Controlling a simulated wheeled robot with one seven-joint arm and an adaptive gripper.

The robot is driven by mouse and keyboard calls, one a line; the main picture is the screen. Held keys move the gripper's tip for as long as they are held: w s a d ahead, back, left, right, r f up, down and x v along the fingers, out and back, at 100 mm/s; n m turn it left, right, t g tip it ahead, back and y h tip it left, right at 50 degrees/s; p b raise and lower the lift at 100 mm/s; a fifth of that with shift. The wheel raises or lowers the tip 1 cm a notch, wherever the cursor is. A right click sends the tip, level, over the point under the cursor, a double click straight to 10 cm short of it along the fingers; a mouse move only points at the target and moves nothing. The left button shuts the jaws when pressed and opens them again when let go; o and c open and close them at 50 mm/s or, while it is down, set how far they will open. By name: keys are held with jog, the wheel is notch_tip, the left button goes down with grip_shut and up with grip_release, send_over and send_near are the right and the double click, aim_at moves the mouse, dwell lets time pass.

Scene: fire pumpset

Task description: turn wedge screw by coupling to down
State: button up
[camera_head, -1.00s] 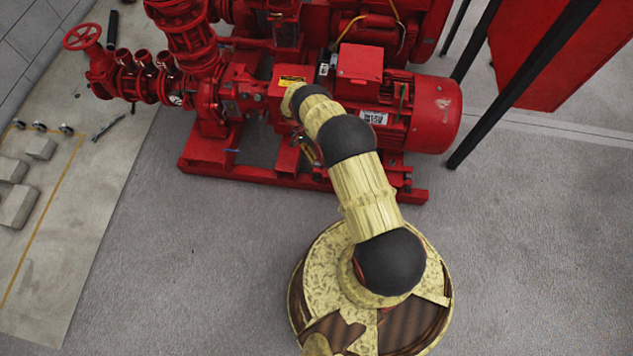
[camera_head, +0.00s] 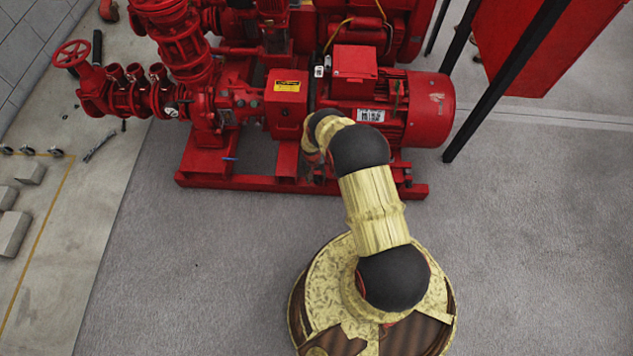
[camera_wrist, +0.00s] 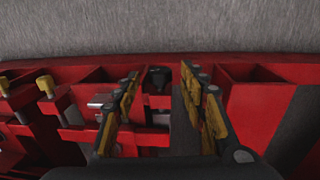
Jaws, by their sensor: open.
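In the head view the coupling guard (camera_head: 286,95), a red box with a yellow label, sits between the pump and the motor (camera_head: 425,108). My arm reaches down to the base frame in front of it, and my gripper is mostly hidden there. In the wrist view my gripper (camera_wrist: 160,76) is open, its two fingers pointing at the red base frame. A small dark knob-like part (camera_wrist: 159,78) shows between the fingertips with nothing gripped. It may be the wedge screw, but I cannot tell. Whether the fingers touch it is unclear.
Brass-coloured bolt heads (camera_wrist: 45,86) and a light metal piece (camera_wrist: 98,101) lie left of the fingers. Red frame walls (camera_wrist: 250,108) stand close on the right. Grey floor (camera_head: 220,270) is clear in front of the pumpset. A black post (camera_head: 500,90) stands at the right.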

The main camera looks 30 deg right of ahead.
aim_at(317, 180)
jog(key=shift+d+f+b, duration=0.1)
jog(key=shift+f+b, duration=0.25)
jog(key=shift+f, duration=0.85)
jog(key=shift+c, duration=0.9)
grip_shut()
